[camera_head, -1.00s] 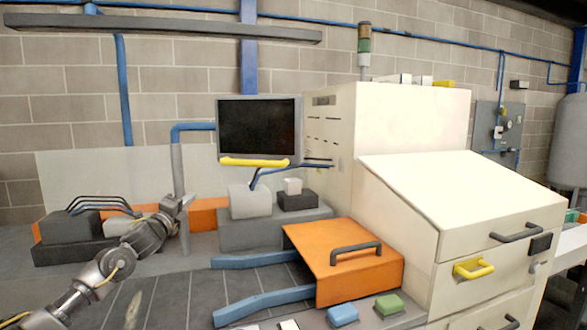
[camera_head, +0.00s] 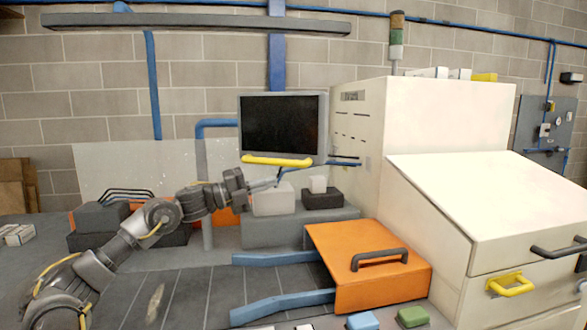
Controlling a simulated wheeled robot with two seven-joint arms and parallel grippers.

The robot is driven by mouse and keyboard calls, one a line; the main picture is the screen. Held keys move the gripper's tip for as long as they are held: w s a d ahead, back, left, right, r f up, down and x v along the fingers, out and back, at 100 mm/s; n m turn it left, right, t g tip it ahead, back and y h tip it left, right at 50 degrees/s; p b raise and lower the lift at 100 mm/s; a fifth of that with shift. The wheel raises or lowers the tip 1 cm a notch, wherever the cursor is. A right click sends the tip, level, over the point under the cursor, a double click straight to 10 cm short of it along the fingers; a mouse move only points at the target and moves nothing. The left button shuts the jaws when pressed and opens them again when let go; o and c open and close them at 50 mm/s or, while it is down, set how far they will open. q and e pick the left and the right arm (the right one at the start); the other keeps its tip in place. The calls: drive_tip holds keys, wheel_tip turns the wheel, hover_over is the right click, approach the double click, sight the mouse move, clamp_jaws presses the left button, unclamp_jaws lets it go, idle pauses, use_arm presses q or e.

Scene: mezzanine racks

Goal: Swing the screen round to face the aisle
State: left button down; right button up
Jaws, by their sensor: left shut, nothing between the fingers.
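The screen (camera_head: 281,125) is a dark panel in a grey frame, with a yellow handle bar (camera_head: 277,161) along its lower edge. It hangs on a blue and grey post (camera_head: 201,158) to its left and faces roughly toward me. My left gripper (camera_head: 272,181) is shut and empty, just below the left part of the yellow bar. I cannot tell whether it touches the bar. My right gripper is out of view.
A cream machine cabinet (camera_head: 430,120) stands right of the screen. An orange box with a dark handle (camera_head: 365,285) and blue rails (camera_head: 283,304) are in front. Grey blocks (camera_head: 300,232) sit below the screen.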

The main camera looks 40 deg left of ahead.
use_arm(q)
drive_tip(key=w+d+r+p, duration=0.1)
drive_tip(key=w+r+p, duration=0.1)
drive_tip(key=w+p, duration=0.5)
drive_tip(key=shift+w, duration=0.7)
